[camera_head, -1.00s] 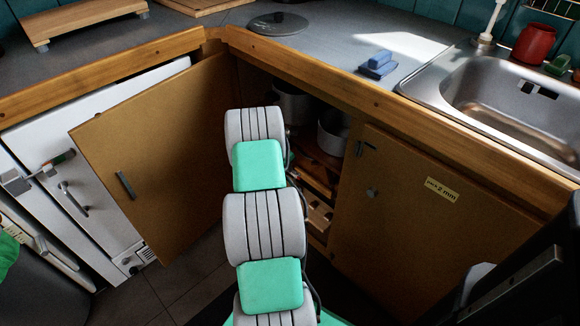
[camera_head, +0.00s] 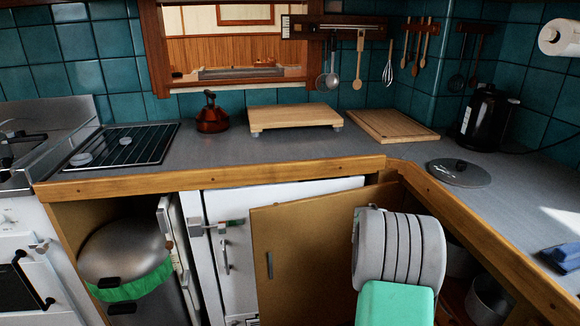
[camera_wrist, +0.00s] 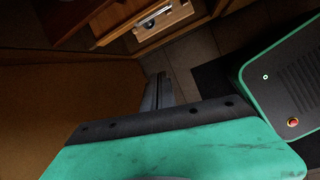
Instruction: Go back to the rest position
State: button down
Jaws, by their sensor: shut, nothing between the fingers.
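My gripper (camera_wrist: 158,92) shows in the wrist view, its dark fingers together and empty, pointing down past a brown door panel toward the tiled floor. In the head view only grey and green links of my arm show at the lower right, in front of the open corner cabinet. The gripper itself is out of sight there. My own base shows at the right of the wrist view.
The open cabinet door (camera_head: 300,258) stands left of my arm, with pots (camera_head: 488,302) inside the cabinet behind it. A wooden counter edge (camera_head: 230,180) runs above. A bin (camera_head: 125,265) stands in the left opening. A wooden drawer (camera_wrist: 165,20) shows in the wrist view.

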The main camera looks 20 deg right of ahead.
jog(key=a+r+m+t+y+p, duration=0.2)
jog(key=a+r+m+p, duration=0.55)
jog(key=a+r, duration=1.55)
jog(key=s+a+r+m+y+p, duration=0.1)
jog(key=s+a+r+m+p, duration=0.1)
jog(key=a, duration=0.6)
jog(key=s+a+r+m+t+y+p, duration=0.1)
jog(key=s+a+r+m+p, duration=0.2)
jog(key=s+a, duration=0.3)
jog(key=shift+s+a+r+p, duration=0.35)
jog(key=shift+a+r+p, duration=0.15)
jog(key=shift+a, duration=0.35)
